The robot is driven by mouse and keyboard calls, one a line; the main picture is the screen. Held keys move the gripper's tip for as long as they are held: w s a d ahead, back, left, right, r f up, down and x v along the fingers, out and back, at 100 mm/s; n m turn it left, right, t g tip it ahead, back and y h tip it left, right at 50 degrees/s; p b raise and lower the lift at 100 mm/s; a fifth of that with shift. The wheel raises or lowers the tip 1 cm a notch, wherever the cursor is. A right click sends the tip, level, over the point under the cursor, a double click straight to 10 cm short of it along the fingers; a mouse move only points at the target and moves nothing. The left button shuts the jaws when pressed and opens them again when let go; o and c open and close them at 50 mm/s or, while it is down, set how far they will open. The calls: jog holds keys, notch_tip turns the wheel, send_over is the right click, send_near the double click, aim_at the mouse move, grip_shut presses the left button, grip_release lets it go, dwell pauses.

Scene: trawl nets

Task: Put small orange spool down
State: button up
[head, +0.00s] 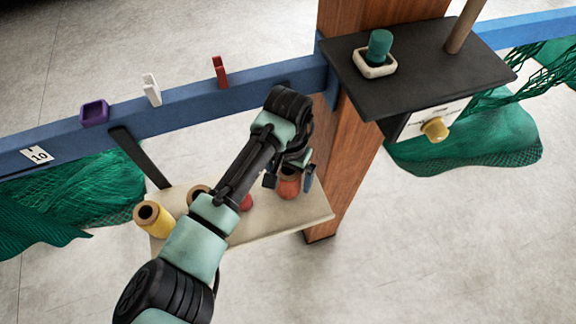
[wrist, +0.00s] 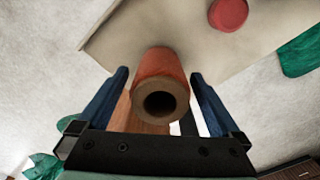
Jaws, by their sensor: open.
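The small orange spool (head: 289,188) stands on the pale board (head: 318,212) near its right end, partly hidden by my gripper in the head view. My gripper (head: 290,181) is over it with a finger on either side. In the wrist view the spool (wrist: 160,68) shows its open brown end towards the camera, between the two blue fingers of my gripper (wrist: 160,76). The fingers are open, with a gap visible on each side of the spool. The spool's far end appears to meet the board, though the exact contact is hard to see.
A yellow spool (head: 154,219) and another spool (head: 198,191) stand on the board's left part. A red round object (wrist: 229,13) is also on it, mostly behind my arm. A wooden post (head: 345,150) rises close behind; a dark shelf (head: 425,65) is at upper right.

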notch_tip(320, 180, up, 12)
jog(key=b, duration=0.2)
jog(key=shift+r, duration=0.1)
dwell(0.5)
